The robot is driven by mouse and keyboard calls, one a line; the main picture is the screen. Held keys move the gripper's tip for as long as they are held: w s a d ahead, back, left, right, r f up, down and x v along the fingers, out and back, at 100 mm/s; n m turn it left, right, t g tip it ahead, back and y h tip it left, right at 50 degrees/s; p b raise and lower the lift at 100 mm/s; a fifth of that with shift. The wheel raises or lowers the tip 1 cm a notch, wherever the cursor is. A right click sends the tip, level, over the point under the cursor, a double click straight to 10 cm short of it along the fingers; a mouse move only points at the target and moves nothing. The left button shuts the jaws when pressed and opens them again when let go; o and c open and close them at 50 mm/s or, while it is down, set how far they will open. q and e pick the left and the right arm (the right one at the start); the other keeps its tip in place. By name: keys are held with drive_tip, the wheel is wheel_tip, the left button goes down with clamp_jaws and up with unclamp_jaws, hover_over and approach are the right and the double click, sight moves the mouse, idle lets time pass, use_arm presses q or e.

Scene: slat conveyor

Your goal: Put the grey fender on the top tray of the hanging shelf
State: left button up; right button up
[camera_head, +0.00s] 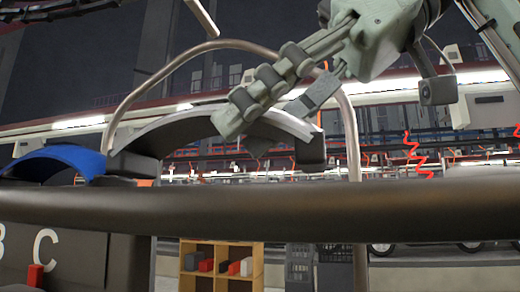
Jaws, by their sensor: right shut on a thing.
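The grey fender (172,132) is an arched piece with a light grey top and dark underside, in the middle left of the head view. My right gripper (243,136) reaches down from the upper right and is shut on the fender's upper edge, covering part of it. A bent metal tube frame (350,130) rises behind the fender, and a thick dark bar (260,210) crosses in front and below; they look like parts of the hanging shelf. Whether the fender touches the shelf cannot be told. My left gripper is not in view.
A blue fender (62,157) lies at the left, close to the grey fender's left end. A dark panel lettered B and C (75,260) is at lower left. A wooden cubby (222,250) and dark crates (335,270) stand below, farther back.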

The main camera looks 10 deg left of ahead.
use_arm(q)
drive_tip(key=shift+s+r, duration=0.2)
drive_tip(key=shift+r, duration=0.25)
use_arm(e)
drive_tip(key=shift+f, duration=1)
drive_tip(key=shift+f, duration=0.15)
drive_tip(key=o, duration=1.4)
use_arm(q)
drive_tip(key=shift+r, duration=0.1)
use_arm(e)
drive_tip(key=shift+o, duration=0.2)
drive_tip(key=shift+d+r, duration=0.1)
drive_tip(key=shift+r, duration=0.15)
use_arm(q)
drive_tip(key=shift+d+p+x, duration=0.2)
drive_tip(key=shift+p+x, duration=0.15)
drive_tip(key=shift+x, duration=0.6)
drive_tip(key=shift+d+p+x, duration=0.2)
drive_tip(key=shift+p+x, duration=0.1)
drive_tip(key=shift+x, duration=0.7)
use_arm(e)
drive_tip(key=v, duration=1.1)
drive_tip(key=shift+d+r, duration=0.15)
drive_tip(key=shift+d, duration=0.2)
